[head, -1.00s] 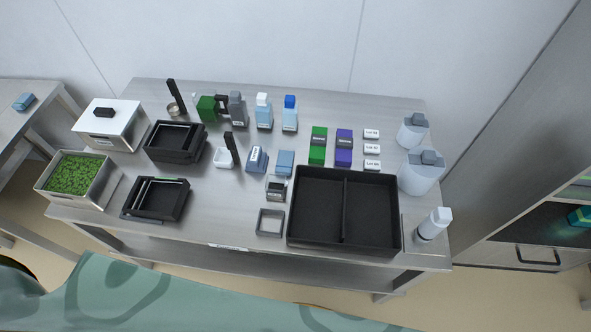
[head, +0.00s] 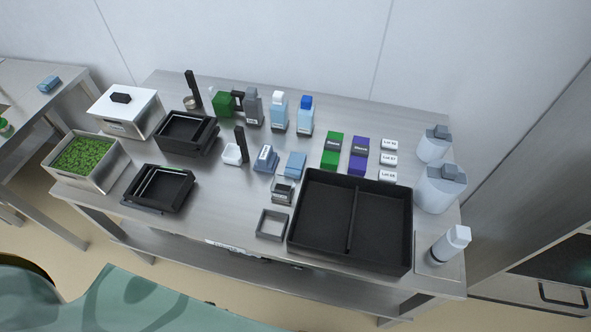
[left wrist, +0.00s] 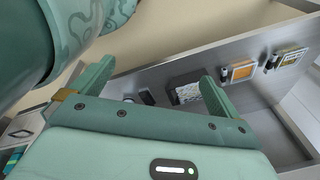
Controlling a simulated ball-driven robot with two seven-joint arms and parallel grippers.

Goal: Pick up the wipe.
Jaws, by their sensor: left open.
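A small plain blue block-like item (head: 295,165), which may be the folded wipe, lies mid-table just behind the large black tray. Another blue item with a pale label (head: 266,159) stands just left of it, and a similar blue item (head: 48,83) lies on the side table at far left. I cannot tell for certain which is the wipe. My left gripper (left wrist: 156,80) is open and empty in the left wrist view, its fingers apart, in front of a steel surface with small devices. Neither gripper shows in the head view.
The steel table (head: 225,185) is crowded. It holds a large black divided tray (head: 352,215), smaller black trays, a steel bin of green leaves (head: 120,160), a lidded steel box (head: 145,112), and several bottles. Bare steel shows at the table's front left. A cabinet (head: 540,200) stands at right.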

